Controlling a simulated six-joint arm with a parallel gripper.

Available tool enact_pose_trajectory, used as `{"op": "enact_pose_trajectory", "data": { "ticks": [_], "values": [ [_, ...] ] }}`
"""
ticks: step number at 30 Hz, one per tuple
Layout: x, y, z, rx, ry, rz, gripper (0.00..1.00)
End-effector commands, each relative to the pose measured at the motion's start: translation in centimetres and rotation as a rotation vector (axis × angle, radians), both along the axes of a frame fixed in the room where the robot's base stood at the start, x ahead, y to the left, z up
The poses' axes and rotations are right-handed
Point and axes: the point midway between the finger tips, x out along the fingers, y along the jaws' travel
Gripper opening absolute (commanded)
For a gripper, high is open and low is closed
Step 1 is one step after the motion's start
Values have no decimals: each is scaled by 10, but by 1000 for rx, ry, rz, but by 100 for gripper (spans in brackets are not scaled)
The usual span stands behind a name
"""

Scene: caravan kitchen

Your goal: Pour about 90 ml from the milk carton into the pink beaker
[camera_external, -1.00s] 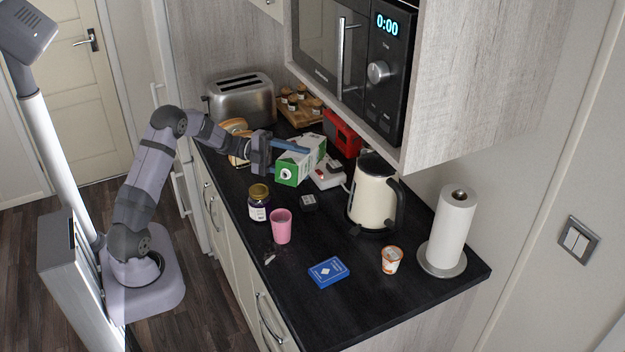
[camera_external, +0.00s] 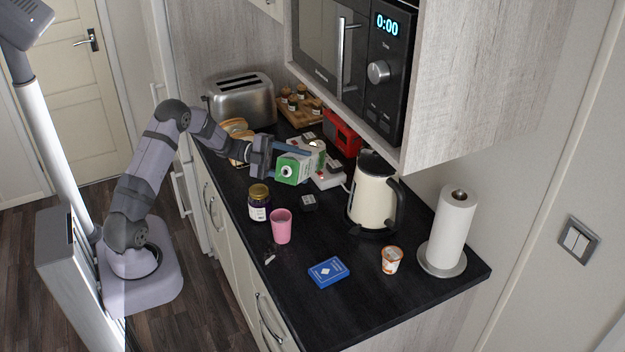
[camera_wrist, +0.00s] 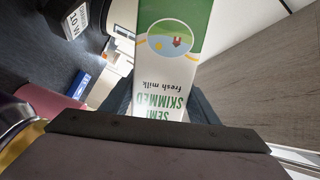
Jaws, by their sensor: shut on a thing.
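The green and white milk carton (camera_external: 291,169) is held in my gripper (camera_external: 285,162) above the counter, tilted with its green end toward the camera. In the wrist view the carton (camera_wrist: 172,60) sits between my jaws, its printed side facing the camera. The pink beaker (camera_external: 281,227) stands upright on the counter, in front of and below the carton, apart from it. The beaker (camera_wrist: 48,101) shows partly at the left of the wrist view. I see no milk flowing. The inside of the beaker is too small to read.
A dark jar with a gold lid (camera_external: 259,203) stands just left of the beaker. A small black box (camera_external: 308,202) and the cream kettle (camera_external: 373,197) are to the right. A blue card box (camera_external: 328,272) and a small cup (camera_external: 391,260) lie nearer the front. The microwave (camera_external: 345,60) overhangs the back.

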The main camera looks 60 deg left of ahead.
Motion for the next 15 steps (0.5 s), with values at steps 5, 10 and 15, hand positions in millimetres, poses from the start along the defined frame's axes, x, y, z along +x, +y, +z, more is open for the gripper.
{"op": "enact_pose_trajectory", "data": {
  "ticks": [5,10,15],
  "values": [
    [-6,-6,15,-115,131,-1,22],
    [-17,-16,12,-266,304,0,22],
    [-21,-19,10,-391,447,0,22]
  ]
}}
